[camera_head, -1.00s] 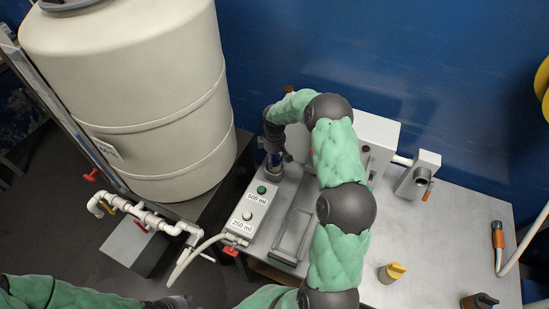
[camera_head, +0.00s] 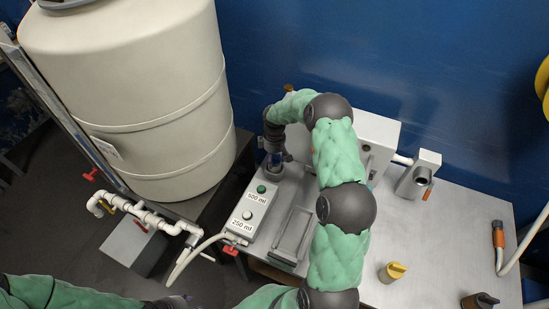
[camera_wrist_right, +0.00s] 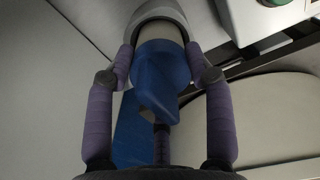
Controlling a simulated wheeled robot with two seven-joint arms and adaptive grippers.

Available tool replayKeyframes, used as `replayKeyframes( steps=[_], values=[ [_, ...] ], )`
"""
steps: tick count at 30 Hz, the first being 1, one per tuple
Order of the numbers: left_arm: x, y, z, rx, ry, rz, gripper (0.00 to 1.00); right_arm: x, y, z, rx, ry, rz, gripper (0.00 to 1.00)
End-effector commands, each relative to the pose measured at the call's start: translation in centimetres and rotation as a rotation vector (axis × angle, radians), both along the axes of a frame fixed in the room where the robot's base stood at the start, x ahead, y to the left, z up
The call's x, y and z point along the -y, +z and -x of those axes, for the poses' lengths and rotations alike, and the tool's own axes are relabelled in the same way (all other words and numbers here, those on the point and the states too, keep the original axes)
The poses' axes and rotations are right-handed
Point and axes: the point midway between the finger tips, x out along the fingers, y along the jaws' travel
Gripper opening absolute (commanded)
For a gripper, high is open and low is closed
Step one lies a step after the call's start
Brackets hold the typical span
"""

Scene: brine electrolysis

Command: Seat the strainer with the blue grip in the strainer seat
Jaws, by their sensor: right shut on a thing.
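The strainer's blue grip (camera_wrist_right: 158,75) is between the fingers of my right gripper (camera_wrist_right: 160,76), which is shut on it. In the head view, my right gripper (camera_head: 273,155) is at the back left of the bench, partly hidden by its own wrist. Beyond the grip, the strainer's pale body meets the grey round rim of the strainer seat (camera_wrist_right: 180,14). The seat (camera_head: 273,170) also shows under the gripper in the head view. The strainer looks lined up with the seat, but I cannot tell how deep it sits. My left gripper (camera_head: 178,302) shows only partly at the bottom edge.
A grey box with green and white buttons (camera_head: 255,205) stands just in front of the seat. A grey tray (camera_head: 292,235) lies beside it. A large cream tank (camera_head: 140,100) is at left.

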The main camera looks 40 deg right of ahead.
Motion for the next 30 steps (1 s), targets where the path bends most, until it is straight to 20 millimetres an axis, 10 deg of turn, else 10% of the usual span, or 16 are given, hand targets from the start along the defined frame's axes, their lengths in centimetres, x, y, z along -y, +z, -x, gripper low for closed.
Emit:
replayKeyframes(
  steps=[30],
  values=[
    [0.00, -0.65, 0.00, 0.000, 0.000, 0.000, 0.40, 0.03, -0.82, -0.03, 0.001, 0.000, 0.000, 0.13]
  ],
)
